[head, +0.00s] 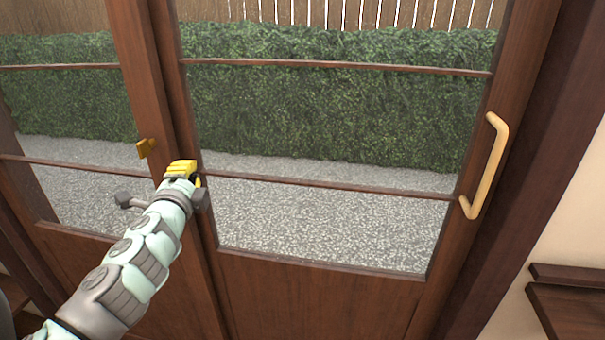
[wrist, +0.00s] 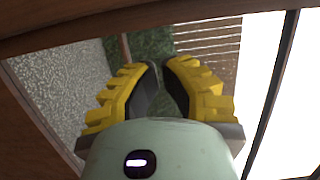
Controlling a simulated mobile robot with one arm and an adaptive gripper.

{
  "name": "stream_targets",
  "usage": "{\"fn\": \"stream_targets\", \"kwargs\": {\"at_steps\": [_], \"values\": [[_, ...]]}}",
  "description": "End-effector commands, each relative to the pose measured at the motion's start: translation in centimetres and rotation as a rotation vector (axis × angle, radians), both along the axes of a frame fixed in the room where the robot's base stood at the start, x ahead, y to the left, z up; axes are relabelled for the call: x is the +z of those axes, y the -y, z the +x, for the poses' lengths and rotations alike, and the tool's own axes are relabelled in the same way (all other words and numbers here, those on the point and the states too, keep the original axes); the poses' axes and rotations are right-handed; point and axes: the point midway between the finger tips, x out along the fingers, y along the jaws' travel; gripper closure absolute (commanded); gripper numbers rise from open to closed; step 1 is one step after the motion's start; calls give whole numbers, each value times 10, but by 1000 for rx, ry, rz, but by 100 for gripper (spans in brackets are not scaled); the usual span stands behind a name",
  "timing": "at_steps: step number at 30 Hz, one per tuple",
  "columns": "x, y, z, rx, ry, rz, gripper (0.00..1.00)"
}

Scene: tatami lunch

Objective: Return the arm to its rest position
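My gripper (head: 182,168) shows at the end of my outstretched arm in the head view, in front of the wooden frame between two glazed door panels. Its yellow fingers (wrist: 161,66) show in the wrist view with dark inner pads. A narrow gap lies between their tips, and nothing is held there. In the head view the fingers are small and seen from behind.
A glazed wooden door (head: 320,290) fills most of the head view. A pale curved handle (head: 486,165) is on its right side. A small brownish-yellow fitting (head: 147,148) sits just left of my gripper. Dark wooden shelves (head: 570,300) stand at lower right.

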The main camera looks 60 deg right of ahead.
Motion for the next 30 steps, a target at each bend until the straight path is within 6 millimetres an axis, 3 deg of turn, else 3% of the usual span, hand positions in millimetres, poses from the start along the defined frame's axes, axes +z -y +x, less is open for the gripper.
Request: {"fn": "stream_targets", "kwargs": {"at_steps": [12,23,30], "values": [[-1,-38,-25,6,-1,2,100],[1,-43,-31,1,-3,-3,100],[28,-60,-25,-56,-116,-151,100]]}}
